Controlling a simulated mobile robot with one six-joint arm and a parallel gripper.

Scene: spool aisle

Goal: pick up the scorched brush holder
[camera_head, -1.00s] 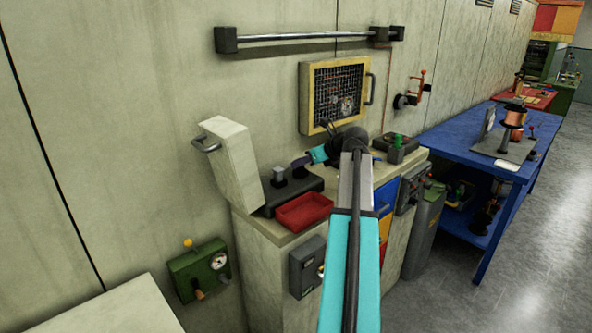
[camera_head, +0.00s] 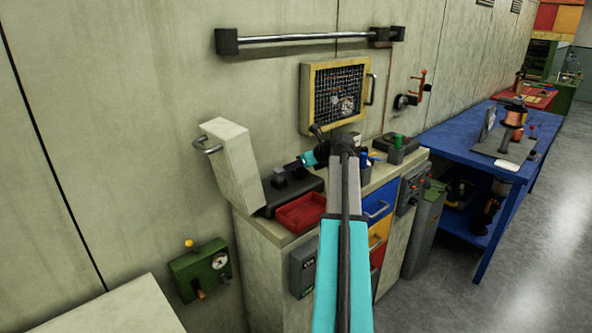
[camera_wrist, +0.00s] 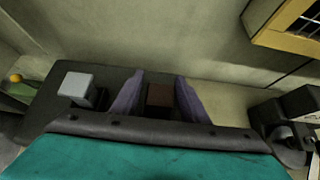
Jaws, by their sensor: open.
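A small dark brown block (camera_wrist: 160,96), likely the scorched brush holder, sits between the two purple fingers of my gripper (camera_wrist: 159,78) in the wrist view. The fingers are open on either side of it; I cannot tell whether they touch it. A light grey block (camera_wrist: 75,86) stands to the left on the same dark base (camera_wrist: 48,98). In the head view, my gripper (camera_head: 296,165) is low over the right end of the dark base (camera_head: 292,194), close to the grey block (camera_head: 279,174). The brown block cannot be made out there.
A red tray (camera_head: 300,212) lies in front of the base on the cabinet top. A pale tilted panel with a handle (camera_head: 232,162) stands at the left. A yellow-framed mesh box (camera_head: 307,98) and a metal rail (camera_head: 300,37) are on the wall. A blue bench (camera_head: 450,140) is at right.

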